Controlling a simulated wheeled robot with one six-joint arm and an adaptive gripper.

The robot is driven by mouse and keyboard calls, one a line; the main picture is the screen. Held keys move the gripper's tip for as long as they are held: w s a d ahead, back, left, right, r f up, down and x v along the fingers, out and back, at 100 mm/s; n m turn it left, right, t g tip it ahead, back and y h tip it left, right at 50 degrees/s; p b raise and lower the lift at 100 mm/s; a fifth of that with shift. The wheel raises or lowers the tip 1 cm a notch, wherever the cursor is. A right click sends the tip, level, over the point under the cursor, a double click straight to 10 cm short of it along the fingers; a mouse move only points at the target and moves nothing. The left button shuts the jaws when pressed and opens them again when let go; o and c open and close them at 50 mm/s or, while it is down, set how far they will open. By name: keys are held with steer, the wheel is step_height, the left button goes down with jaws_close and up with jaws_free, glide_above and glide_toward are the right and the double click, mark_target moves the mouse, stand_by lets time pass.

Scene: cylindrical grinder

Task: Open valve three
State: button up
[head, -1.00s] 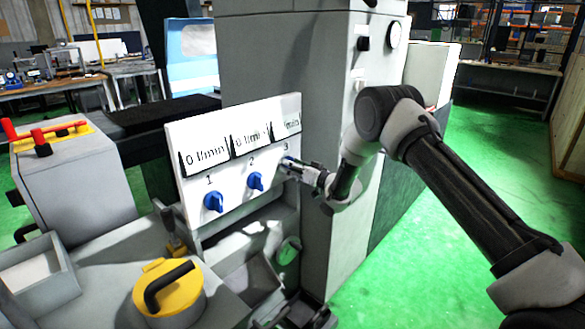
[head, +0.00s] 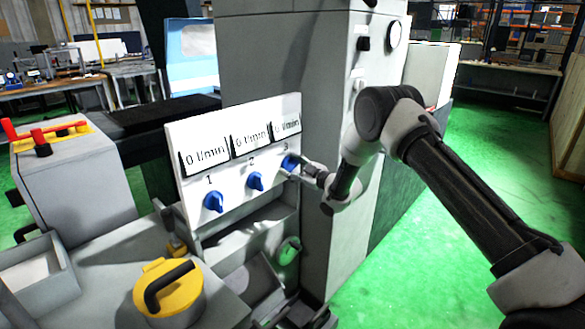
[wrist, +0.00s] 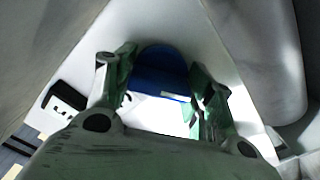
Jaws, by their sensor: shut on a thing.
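The white valve panel (head: 228,194) carries three blue knobs under the numbers 1, 2 and 3, with a gauge above each. Valve one (head: 213,201) and valve two (head: 255,181) stand free. Valve three (head: 289,162) is at the panel's right, with my gripper (head: 297,168) at it. In the wrist view the blue knob of valve three (wrist: 160,75) lies between the two fingers of my gripper (wrist: 163,92), which are shut on it. The gauges over one and two read 0 l/min; the one over three is too small to read surely.
A tall grey machine column (head: 285,80) stands right behind the panel, close to my arm. A yellow lid with a black handle (head: 168,288) is at the lower left front. A trough (head: 245,225) runs below the panel. Green floor on the right is clear.

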steer(key=n, duration=0.4)
steer(key=shift+f+n, duration=0.1)
steer(key=shift+n, duration=0.2)
steer(key=n, duration=0.4)
steer(key=shift+n, duration=0.4)
steer(key=o, duration=1)
steer(key=shift+s+d, duration=0.1)
steer(key=v, duration=1.1)
steer(key=shift+s+d, duration=0.25)
steer(key=shift+d, duration=0.05)
